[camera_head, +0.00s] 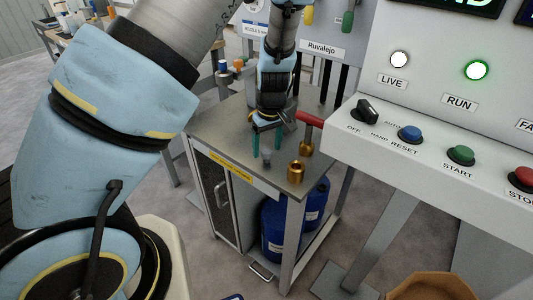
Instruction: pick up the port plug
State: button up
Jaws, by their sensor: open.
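My gripper (267,152) points down over the front part of a grey metal cart top (222,127). Its two teal fingers are apart. A small dark grey piece (266,163) shows just below and between the fingertips; it may be the port plug, but it is too small to be sure. I cannot tell whether the fingers touch it. A brass cylindrical fitting (296,170) with a dark opening in its top stands upright to the right of the gripper, near the cart's edge, apart from the fingers.
A brass piece with a red handle (310,119) stands behind the fitting. The control panel (440,140) with knob and buttons rises close on the right. Small blue and orange-topped items (238,64) sit behind left. Blue drums (275,232) stand below. The cart top's left is clear.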

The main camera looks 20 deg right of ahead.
jog(key=shift+w+f, duration=0.15)
jog(key=shift+f, duration=1.05)
grip_shut()
